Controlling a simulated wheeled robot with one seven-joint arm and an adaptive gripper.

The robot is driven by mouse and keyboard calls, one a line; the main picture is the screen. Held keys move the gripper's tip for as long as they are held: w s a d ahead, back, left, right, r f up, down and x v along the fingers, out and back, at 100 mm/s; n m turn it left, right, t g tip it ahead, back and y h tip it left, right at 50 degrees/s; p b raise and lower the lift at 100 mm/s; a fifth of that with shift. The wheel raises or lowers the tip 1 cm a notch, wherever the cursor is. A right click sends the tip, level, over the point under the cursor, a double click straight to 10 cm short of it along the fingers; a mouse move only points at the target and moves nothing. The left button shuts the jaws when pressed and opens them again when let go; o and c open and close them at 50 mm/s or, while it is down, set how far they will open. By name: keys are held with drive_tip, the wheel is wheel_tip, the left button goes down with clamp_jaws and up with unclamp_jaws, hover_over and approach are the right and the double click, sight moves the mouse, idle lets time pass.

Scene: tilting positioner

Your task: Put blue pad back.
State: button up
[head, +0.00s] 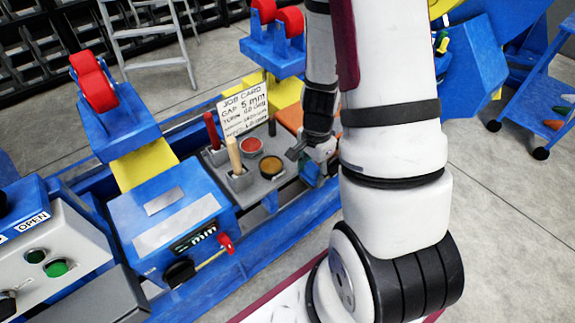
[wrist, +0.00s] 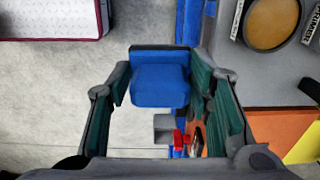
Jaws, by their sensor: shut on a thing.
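The blue pad (wrist: 160,88) is a small block with a dark back edge. In the wrist view it sits between the two fingers of my gripper (wrist: 158,70), which is shut on it. In the head view my gripper (head: 314,153) is just right of the grey tray (head: 215,158), near the blue frame rail. My arm partly covers that area, and I cannot clearly make out the pad there. In the wrist view pale floor shows left of and below the pad, so it appears held clear of the tray.
The tray holds a red tin (head: 250,145), an ochre tin (head: 271,167) and upright handled tools (head: 235,155). A job card (head: 243,110) stands behind. An orange surface (wrist: 280,130) lies right of my gripper in the wrist view. Red rollers (head: 93,80) stand on blue supports.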

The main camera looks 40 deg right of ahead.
drive_tip(key=shift+s+a, duration=0.3)
drive_tip(key=w+d, duration=0.2)
drive_tip(key=w, duration=0.2)
drive_tip(key=w+d+f, duration=0.1)
drive_tip(key=w+d, duration=0.1)
drive_tip(key=w, duration=0.3)
drive_tip(key=w+d, duration=0.2)
drive_tip(key=w, duration=0.3)
drive_tip(key=shift+f+b, duration=0.3)
drive_tip(key=shift+b, duration=0.05)
drive_tip(key=shift+w+f, duration=0.1)
drive_tip(key=shift+f, duration=1.65)
drive_tip(key=shift+b, duration=0.3)
drive_tip(key=shift+f, duration=0.2)
drive_tip(key=o, duration=1)
drive_tip(key=shift+r, duration=0.1)
